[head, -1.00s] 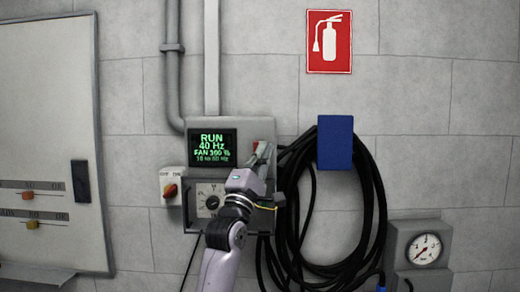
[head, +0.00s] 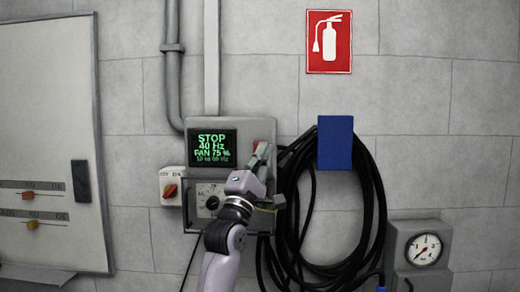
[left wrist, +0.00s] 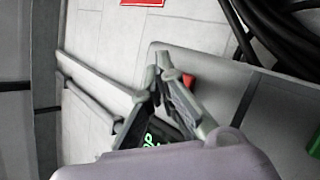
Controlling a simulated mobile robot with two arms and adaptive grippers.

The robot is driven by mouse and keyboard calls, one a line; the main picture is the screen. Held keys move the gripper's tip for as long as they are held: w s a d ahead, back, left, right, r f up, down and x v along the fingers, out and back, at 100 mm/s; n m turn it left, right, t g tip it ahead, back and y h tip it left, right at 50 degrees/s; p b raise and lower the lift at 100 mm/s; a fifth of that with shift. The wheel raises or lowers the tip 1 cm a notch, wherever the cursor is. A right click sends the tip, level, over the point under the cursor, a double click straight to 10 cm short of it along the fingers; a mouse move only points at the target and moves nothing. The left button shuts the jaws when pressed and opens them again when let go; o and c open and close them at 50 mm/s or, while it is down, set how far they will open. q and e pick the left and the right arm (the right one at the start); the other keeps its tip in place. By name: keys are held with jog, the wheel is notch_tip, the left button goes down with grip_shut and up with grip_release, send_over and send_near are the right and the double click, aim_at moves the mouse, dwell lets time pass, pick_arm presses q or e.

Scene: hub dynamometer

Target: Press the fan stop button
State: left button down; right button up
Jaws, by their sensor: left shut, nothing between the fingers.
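The grey fan control box (head: 226,124) is on the wall, with a lit display (head: 212,148) reading STOP, 40 Hz, FAN 75 %. The red stop button (head: 255,145) is at the box's upper right, partly covered by my left gripper (head: 262,154). That gripper is shut and empty, its tips just in front of and below the button. In the left wrist view the red button (left wrist: 188,80) shows beside the closed fingertips (left wrist: 164,66); I cannot tell if they touch it. My right gripper is not in view.
A rotary switch (head: 171,188) is left of the box, and a dial (head: 211,202) is below the display. Black hose coils (head: 288,215) hang close on the right from a blue holder (head: 335,143). A pressure gauge (head: 424,249) is at lower right.

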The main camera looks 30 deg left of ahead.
pick_arm(q)
jog(key=s+d+p, duration=0.1)
jog(key=s+d, duration=0.2)
jog(key=s, duration=0.2)
dwell(0.5)
dwell(0.7)
